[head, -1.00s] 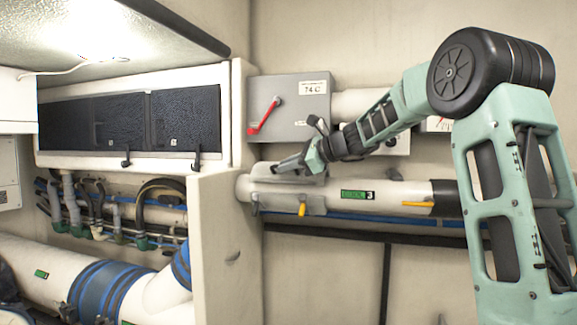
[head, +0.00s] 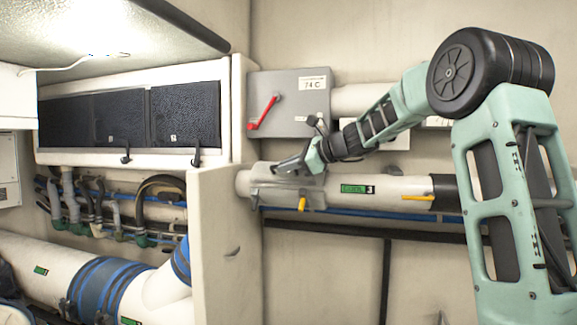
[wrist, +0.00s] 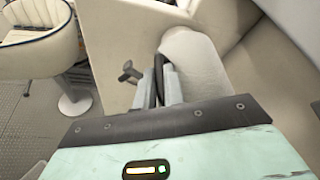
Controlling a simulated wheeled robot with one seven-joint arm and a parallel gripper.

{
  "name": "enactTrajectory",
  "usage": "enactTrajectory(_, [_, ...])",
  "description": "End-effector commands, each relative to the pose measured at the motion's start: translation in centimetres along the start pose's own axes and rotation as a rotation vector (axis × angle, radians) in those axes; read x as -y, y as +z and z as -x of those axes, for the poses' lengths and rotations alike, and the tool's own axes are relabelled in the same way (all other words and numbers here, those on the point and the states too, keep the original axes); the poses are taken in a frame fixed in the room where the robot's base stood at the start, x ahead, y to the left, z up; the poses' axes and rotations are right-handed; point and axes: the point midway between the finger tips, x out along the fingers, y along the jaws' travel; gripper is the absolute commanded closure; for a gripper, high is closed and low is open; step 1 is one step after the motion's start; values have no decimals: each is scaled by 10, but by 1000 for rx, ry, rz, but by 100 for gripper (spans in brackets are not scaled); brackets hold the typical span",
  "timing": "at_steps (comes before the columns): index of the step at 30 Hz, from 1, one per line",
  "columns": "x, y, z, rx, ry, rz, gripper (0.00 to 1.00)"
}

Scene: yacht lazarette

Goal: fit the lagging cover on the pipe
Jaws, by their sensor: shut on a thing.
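The pipe (head: 405,187) runs level along the back wall in the head view. It is pale, with a green label marked 3. The grey lagging cover (head: 287,196) lies against the left part of this pipe; I cannot tell whether it is fully around it. A small yellow tab (head: 302,203) hangs at its lower edge. My gripper (head: 284,167) is at the top of the cover, shut on it. In the wrist view the fingers (wrist: 165,84) are close together with a dark strip between them, beside a pale cylinder (wrist: 200,68). The cover's far side is hidden.
A grey box with a red lever (head: 290,104) is just above. A pale partition (head: 215,245) stands close to the pipe's left end. A white stool (wrist: 45,45) shows in the wrist view.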

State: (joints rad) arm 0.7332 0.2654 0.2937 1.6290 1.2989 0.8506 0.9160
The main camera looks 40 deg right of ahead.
Motion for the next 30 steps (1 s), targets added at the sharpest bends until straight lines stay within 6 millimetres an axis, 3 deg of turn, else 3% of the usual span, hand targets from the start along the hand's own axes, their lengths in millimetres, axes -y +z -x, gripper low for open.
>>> enactTrajectory(11, [-4,-9,-3,-3,0,-3,100])
enactTrajectory(12, [-4,-8,-3,-3,0,-3,81])
enactTrajectory(14, [-3,-8,-2,-3,0,-3,64])
enactTrajectory(24, [-4,-8,0,-3,1,-4,64])
enactTrajectory(30, [-4,-10,25,-5,-4,0,64])
